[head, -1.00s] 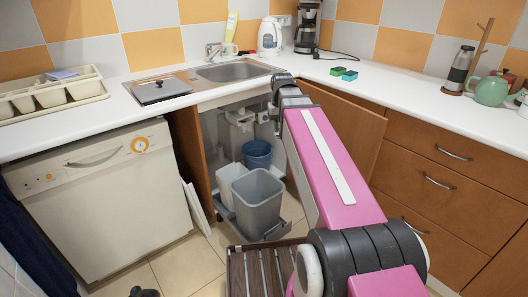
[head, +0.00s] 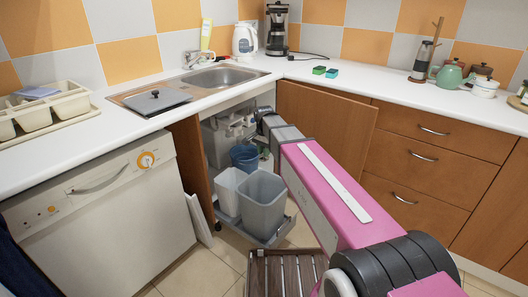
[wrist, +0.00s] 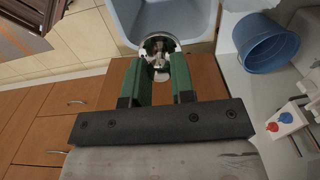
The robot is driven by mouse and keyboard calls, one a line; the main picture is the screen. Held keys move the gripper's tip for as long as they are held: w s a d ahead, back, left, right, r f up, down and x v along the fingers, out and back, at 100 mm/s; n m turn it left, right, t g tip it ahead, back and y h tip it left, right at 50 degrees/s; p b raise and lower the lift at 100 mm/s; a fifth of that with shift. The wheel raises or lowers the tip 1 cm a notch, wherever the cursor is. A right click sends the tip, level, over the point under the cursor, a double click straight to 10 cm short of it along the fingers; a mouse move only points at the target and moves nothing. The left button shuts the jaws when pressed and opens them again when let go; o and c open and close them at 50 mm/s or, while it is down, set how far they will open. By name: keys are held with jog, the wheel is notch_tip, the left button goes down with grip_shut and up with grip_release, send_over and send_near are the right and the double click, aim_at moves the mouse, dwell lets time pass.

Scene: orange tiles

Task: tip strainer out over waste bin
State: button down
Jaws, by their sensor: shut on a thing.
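The strainer (wrist: 160,40) is a small round metal bowl with a shiny rim, seen in the wrist view. Dark and pale bits show inside it. My gripper (wrist: 159,66), with green fingers, is shut on the strainer. In the wrist view the strainer overlaps the near edge of the grey waste bin (wrist: 187,22); the height between them is unclear. In the head view the grey waste bin (head: 262,205) stands on a pulled-out rack below the sink. My arm hides the strainer and fingertips there.
A white bin (head: 228,190) and a blue bucket (head: 244,158) stand beside the waste bin; the blue bucket also shows in the wrist view (wrist: 264,48). The open cabinet door (head: 325,125) is right of my arm. A slatted wooden stool (head: 283,272) stands in front.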

jog(key=y, duration=0.2)
jog(key=d+y, duration=0.1)
jog(key=shift+d+f+y, duration=0.1)
jog(key=shift+f+y, duration=0.25)
jog(key=shift+y, duration=0.05)
notch_tip(320, 180, down, 6)
jog(key=d+g+y, duration=0.2)
jog(key=y, duration=1.7)
jog(key=shift+w+d+f+g, duration=0.15)
jog(key=shift+w+d+g, duration=0.15)
jog(key=shift+g, duration=0.1)
jog(key=shift+y, duration=0.3)
jog(key=shift+a, duration=0.1)
